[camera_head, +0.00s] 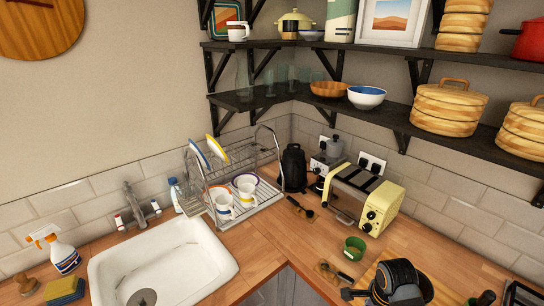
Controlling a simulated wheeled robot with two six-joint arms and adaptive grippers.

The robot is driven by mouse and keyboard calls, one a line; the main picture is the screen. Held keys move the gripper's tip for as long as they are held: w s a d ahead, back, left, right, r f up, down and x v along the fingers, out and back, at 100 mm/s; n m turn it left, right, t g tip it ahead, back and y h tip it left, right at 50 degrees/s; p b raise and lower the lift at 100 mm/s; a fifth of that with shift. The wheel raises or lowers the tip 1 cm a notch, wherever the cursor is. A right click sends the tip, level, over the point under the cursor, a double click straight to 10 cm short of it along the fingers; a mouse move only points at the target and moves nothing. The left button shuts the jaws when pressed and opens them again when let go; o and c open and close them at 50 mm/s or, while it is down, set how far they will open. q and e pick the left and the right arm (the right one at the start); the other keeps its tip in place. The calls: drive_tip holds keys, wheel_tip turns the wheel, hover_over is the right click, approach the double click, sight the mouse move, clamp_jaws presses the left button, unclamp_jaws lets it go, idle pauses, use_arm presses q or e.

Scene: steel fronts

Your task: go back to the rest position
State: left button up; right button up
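Neither of my grippers shows in the head view, and no part of my arms can be made out. The task names no object. The view looks down on a kitchen corner with a wooden worktop (240,245), a white sink (165,255) at the left and dark wall shelves above.
A wire dish rack (262,193) holds plates and mugs. A cream toaster (365,197) stands right of it, with a black item (293,168) between. A green cup (354,248) and dark stacked cookware (398,280) are at front right. A spray bottle (60,252) stands left of the sink.

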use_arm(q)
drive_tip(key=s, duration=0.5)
use_arm(e)
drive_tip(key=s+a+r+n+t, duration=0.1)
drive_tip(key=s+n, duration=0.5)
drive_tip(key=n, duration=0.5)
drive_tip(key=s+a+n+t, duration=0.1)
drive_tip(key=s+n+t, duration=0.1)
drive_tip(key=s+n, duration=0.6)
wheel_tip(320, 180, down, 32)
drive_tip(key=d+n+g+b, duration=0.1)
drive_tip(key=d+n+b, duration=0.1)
drive_tip(key=b, duration=0.5)
use_arm(q)
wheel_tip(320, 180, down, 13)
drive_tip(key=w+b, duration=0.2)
drive_tip(key=b, duration=0.3)
drive_tip(key=shift+b, duration=0.4)
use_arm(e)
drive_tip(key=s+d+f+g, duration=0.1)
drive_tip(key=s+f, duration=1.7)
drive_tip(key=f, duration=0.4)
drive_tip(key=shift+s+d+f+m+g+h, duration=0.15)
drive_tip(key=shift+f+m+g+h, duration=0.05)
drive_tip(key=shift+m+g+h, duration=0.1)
